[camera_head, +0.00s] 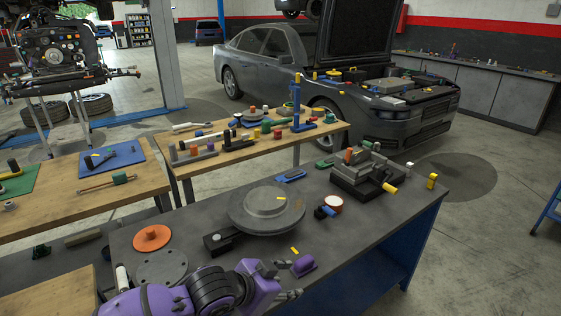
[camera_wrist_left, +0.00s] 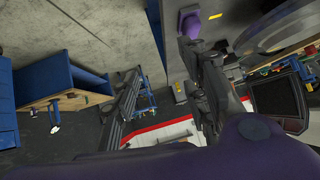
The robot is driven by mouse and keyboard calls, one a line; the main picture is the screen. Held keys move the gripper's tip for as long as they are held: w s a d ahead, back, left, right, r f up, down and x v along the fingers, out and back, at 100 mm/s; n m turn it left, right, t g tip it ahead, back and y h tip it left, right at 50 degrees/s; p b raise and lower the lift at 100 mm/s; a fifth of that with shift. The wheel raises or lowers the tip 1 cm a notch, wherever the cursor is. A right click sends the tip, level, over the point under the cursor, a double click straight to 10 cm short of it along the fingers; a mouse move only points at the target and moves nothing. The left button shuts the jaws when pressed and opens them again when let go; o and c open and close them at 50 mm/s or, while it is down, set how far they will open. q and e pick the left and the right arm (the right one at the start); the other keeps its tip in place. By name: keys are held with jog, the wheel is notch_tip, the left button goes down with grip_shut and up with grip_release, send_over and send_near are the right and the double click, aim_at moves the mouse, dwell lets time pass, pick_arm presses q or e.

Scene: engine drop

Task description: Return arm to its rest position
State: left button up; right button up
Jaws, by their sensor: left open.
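My left arm, purple and black, comes in at the bottom of the head view over the near end of the dark workbench (camera_head: 350,235). Its gripper (camera_head: 288,280) is open, with nothing seen between the fingers. The open fingers also show in the left wrist view (camera_wrist_left: 160,62). A small purple block (camera_head: 303,265) lies on the bench just right of the gripper in the head view; in the wrist view a purple thing (camera_wrist_left: 190,22) appears near one fingertip. I cannot tell whether they touch. My right gripper is not in view.
A grey disc (camera_head: 266,205) lies on the bench beyond my gripper. An orange disc (camera_head: 151,238) and a flat grey plate (camera_head: 162,267) lie to the left. Wooden tables (camera_head: 330,130) and a grey car (camera_head: 300,75) are behind.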

pick_arm(q)
jog(key=s+a+f+n+t+y, duration=0.4)
jog(key=s+a+f+n, duration=0.4)
jog(key=s+a+f, duration=0.6)
jog(key=s+a+f+n+g+y, duration=0.1)
jog(key=s+a+f, duration=0.2)
jog(key=s, duration=0.5)
jog(key=s+a+f+n+g+y, duration=0.1)
jog(key=s+a+f, duration=0.2)
jog(key=s+f, duration=0.3)
jog(key=shift+s+a+n+y, duration=0.4)
jog(key=shift+s, duration=0.45)
